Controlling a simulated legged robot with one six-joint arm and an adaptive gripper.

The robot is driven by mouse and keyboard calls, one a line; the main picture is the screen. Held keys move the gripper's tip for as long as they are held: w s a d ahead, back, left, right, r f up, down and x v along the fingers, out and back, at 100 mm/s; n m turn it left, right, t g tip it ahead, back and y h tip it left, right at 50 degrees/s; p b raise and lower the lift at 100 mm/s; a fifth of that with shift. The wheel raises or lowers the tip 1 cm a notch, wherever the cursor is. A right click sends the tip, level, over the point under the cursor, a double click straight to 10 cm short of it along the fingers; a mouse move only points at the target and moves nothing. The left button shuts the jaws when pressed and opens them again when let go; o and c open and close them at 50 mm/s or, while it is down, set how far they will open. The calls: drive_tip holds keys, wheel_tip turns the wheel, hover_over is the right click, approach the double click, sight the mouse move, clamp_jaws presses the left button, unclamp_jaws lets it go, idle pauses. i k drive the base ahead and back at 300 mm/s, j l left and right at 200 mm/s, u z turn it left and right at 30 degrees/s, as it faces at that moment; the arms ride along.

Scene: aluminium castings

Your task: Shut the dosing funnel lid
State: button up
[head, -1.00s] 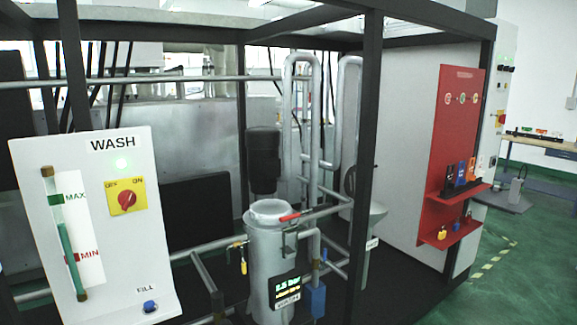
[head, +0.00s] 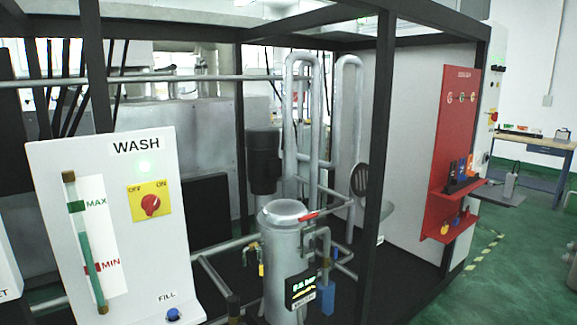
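My gripper is not in view.
A dark post (head: 378,150) stands in front of the funnel. The grey vessel (head: 283,245) with a red-handled valve (head: 308,216) and the WASH panel (head: 105,225) are to the left. A red lock board (head: 455,130) is to the right.

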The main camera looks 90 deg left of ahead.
sight(358, 177)
drive_tip(key=u, duration=1.6)
drive_tip(key=i+j+u, duration=0.15)
drive_tip(key=i+u, duration=0.7)
drive_tip(key=u, duration=0.15)
drive_tip(key=i+l, duration=0.1)
drive_tip(key=i, duration=0.2)
drive_tip(key=i+l, duration=0.1)
drive_tip(key=i, duration=0.15)
drive_tip(key=i+l+u, duration=0.15)
drive_tip(key=u, duration=0.25)
drive_tip(key=i+l+u, duration=0.15)
drive_tip(key=u, duration=0.3)
drive_tip(key=i+l+u, duration=0.1)
drive_tip(key=l, duration=0.25)
drive_tip(key=i+l+u, duration=0.15)
drive_tip(key=l, duration=0.2)
drive_tip(key=i+l+u, duration=0.1)
drive_tip(key=l, duration=0.3)
drive_tip(key=i+l+u, duration=0.1)
drive_tip(key=l, duration=0.25)
drive_tip(key=i+l+u, duration=0.15)
drive_tip(key=l, duration=0.25)
